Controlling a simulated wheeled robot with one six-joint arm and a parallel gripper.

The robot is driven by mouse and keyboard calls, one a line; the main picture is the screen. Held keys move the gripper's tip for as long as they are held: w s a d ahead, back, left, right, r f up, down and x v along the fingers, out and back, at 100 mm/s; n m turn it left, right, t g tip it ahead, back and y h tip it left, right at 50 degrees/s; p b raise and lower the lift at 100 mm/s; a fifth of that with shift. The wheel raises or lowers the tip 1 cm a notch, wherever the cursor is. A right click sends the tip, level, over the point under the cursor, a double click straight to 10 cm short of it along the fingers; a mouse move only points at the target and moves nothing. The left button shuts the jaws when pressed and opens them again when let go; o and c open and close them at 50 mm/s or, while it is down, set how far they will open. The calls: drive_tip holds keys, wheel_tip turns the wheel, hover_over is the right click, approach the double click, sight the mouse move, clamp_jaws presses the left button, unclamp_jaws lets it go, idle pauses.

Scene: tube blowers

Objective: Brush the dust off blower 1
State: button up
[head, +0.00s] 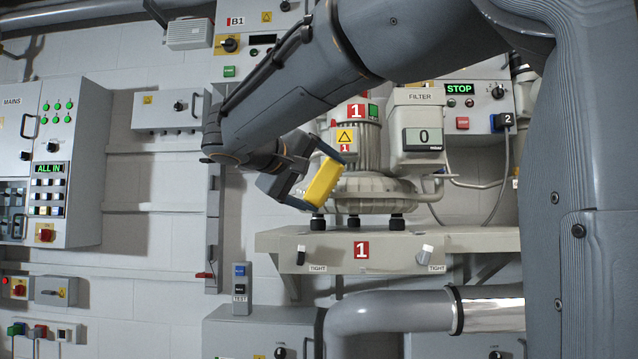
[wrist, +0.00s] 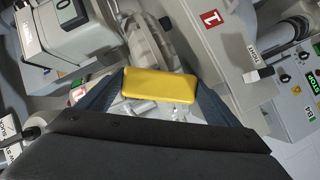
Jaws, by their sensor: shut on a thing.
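Blower 1 (head: 365,187) is a pale grey machine with a finned motor and red "1" label, standing on a shelf marked 1 (head: 400,240) in the head view. My gripper (head: 318,178) is shut on a yellow block-shaped tool (head: 323,183), in front of the blower's left side. The wrist view shows the yellow tool (wrist: 160,86) between both fingers, with part of the pale blower casing (wrist: 145,42) beyond it. I see no bristles on the tool. I cannot tell whether it touches the blower. No dust is clearly visible on the parts in view.
A filter box (head: 418,120) showing 0 stands right of the motor. Two "TIGHT" levers (head: 301,255) and (head: 425,254) sit on the shelf front. A panel reading STOP (head: 460,89) is behind. A grey pipe (head: 390,312) runs below.

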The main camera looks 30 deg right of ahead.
sight(335, 179)
drive_tip(key=shift+w+d, duration=0.9)
idle(0.8)
drive_tip(key=shift+s+d+b, duration=1.1)
drive_tip(key=shift+s+d, duration=0.25)
drive_tip(key=shift+s, duration=0.15)
drive_tip(key=shift+w+b, duration=0.15)
drive_tip(key=shift+b, duration=0.15)
drive_tip(key=shift+w+a, duration=1.3)
drive_tip(key=shift+w, duration=0.2)
drive_tip(key=shift+c, duration=0.9)
